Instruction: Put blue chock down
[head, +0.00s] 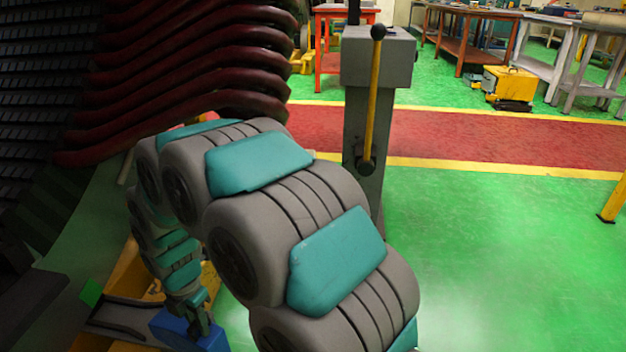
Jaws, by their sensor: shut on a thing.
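The blue chock (172,331) is a blue block low at the left of the head view. My gripper (203,322) is shut on it. The gripper points down, and its fingers lie against the chock's right part. The chock is close to a yellow surface and a dark curved metal piece (125,309). I cannot tell whether its underside touches anything. My own arm fills the middle of the view and hides much of the area around the gripper.
A large stator with dark red windings (190,60) fills the upper left. A grey post (360,190) with a yellow lever (371,100) stands behind my arm. Green floor (500,250) is open at the right. Workbenches (470,30) stand far back.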

